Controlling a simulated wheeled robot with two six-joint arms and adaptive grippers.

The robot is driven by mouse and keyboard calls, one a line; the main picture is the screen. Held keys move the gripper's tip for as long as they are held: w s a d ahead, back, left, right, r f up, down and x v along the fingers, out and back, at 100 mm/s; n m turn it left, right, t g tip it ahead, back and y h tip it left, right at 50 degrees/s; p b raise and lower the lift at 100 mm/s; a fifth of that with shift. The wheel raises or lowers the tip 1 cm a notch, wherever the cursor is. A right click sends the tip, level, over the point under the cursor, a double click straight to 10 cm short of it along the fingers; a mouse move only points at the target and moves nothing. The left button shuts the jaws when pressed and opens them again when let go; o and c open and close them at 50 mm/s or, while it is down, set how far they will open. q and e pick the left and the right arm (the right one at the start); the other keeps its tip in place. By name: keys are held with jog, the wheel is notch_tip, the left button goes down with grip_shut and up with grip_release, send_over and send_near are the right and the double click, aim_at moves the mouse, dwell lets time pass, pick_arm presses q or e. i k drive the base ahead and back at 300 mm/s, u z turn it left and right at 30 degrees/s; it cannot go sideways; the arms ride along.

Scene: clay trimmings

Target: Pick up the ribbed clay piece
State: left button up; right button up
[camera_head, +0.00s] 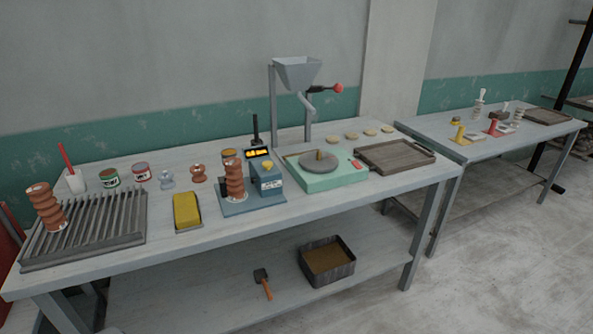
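Two ribbed, reddish-brown clay pieces are in the head view. One ribbed clay piece (47,207) stands nearly upright on a grey slatted rack (85,232) at the left end of the near table. The other ribbed clay piece (235,180) stands upright on the plate of a blue-grey device (266,184) with a lit yellow display, near the middle of the table.
A yellow block in a tray (187,212) lies between rack and device. Behind are tins (109,178), small spools (198,173) and a cup (76,182). A green turntable unit (322,181), hopper stand (297,73) and wooden tray (395,156) are right. The front edge is mostly clear.

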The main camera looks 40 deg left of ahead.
aim_at(232, 167)
jog(key=z, duration=0.2)
jog(key=i, duration=1)
jog(key=u, duration=1)
jog(key=i, duration=0.6)
jog(key=u, duration=0.65)
